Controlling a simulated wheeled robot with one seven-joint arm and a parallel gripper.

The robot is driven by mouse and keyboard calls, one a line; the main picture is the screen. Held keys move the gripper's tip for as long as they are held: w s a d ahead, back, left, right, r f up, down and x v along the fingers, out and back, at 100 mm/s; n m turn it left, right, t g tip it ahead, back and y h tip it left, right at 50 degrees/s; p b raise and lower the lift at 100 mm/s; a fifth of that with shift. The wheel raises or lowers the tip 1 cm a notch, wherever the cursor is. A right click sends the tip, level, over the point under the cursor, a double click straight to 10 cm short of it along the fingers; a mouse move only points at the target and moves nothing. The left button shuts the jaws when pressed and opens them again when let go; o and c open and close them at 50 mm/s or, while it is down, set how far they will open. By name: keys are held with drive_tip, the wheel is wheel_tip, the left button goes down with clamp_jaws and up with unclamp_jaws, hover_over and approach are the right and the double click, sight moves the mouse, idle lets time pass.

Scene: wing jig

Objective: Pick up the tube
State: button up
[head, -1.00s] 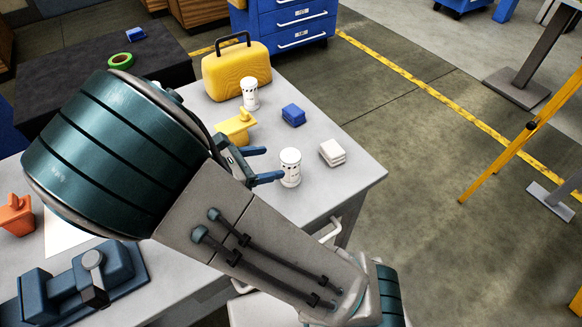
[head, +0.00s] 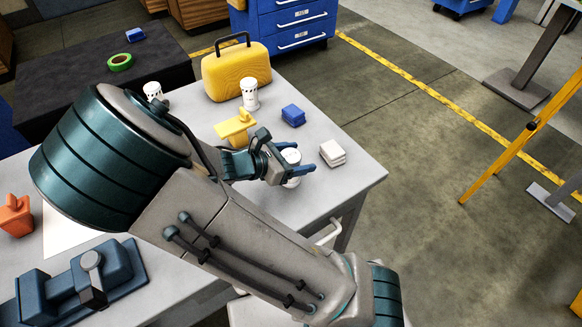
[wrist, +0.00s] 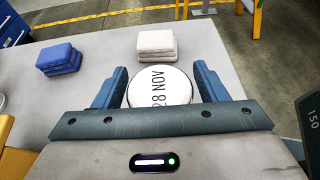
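A white cylinder (head: 291,156) with dark marks, which I take for the tube, stands upright near the table's right edge. In the wrist view its round white lid (wrist: 160,88) reads "28 NOV". My gripper (head: 318,161) has its blue fingers on either side of it; in the wrist view the open gripper (wrist: 160,72) shows a narrow gap beside the lid. Contact cannot be told. Part of the cylinder is hidden behind the gripper in the head view. Similar white cylinders stand by the yellow case (head: 250,94) and farther left (head: 153,91).
White stacked blocks (head: 332,153) lie just beyond the fingers. A blue stack (head: 293,115) and a yellow tool-like part (head: 235,128) are behind the gripper. The yellow case (head: 236,70) stands at the back. A blue vise-like fixture (head: 60,285) sits front left.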

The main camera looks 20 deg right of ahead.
drive_tip(key=c, duration=1)
drive_tip(key=shift+r, duration=0.4)
wheel_tip(320, 180, up, 3)
drive_tip(key=shift+r+p, duration=0.15)
drive_tip(key=shift+p, duration=0.3)
drive_tip(key=s+d+r+b, duration=0.1)
drive_tip(key=s+r, duration=0.1)
drive_tip(key=s, duration=0.1)
drive_tip(key=s+d+r+b, duration=0.1)
drive_tip(key=s+r+b, duration=0.1)
drive_tip(key=s, duration=0.2)
drive_tip(key=s+d+r+b, duration=0.1)
drive_tip(key=s+d+r, duration=0.1)
drive_tip(key=s, duration=0.1)
drive_tip(key=shift+s+r+b, duration=0.35)
drive_tip(key=shift+s+r, duration=0.05)
